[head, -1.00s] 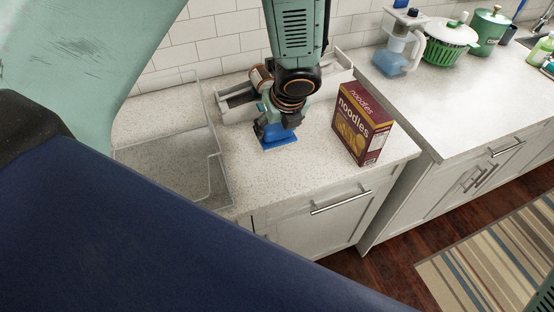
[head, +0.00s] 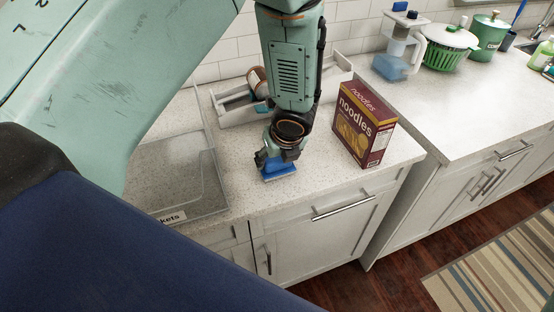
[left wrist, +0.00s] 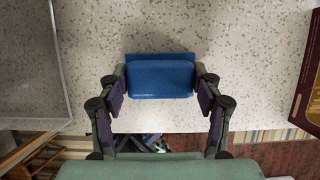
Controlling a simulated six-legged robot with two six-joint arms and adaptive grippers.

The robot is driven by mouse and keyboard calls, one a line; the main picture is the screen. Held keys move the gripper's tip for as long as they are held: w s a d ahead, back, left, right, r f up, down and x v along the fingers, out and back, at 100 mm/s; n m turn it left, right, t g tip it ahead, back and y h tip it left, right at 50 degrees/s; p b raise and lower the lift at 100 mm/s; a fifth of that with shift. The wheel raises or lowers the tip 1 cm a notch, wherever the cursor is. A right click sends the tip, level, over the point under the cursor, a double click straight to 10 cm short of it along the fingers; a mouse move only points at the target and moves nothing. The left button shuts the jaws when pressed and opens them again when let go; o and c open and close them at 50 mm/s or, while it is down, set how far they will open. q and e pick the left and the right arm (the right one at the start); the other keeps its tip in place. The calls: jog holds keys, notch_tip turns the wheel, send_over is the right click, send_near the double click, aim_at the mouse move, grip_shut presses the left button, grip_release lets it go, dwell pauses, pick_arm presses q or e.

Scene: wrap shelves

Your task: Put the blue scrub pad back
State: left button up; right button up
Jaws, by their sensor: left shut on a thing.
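The blue scrub pad (head: 281,174) is held by my left gripper (head: 280,158) close over the pale speckled counter, near its front edge. In the left wrist view the pad (left wrist: 160,78) sits between the two fingers of the gripper (left wrist: 160,74), which is shut on it from both sides. The pad shows a raised block on a wider, flat blue part. I cannot tell whether its underside touches the counter. My right gripper is not in view.
A clear bin (head: 221,187) with a partly hidden label stands left of the pad. A noodles box (head: 362,124) stands to the right. A white tray (head: 236,112) with a jar (head: 257,80) lies behind my arm. Counter between pad and box is bare.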

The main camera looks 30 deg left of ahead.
pick_arm(q)
jog(key=shift+a, duration=0.25)
jog(key=shift+w+f, duration=0.1)
jog(key=shift+f, duration=0.05)
jog(key=o, duration=0.7)
jog(key=shift+w+d, duration=0.1)
jog(key=shift+o, duration=1.4)
jog(key=shift+d, duration=0.2)
jog(key=shift+o, duration=0.6)
jog(key=shift+a, duration=0.25)
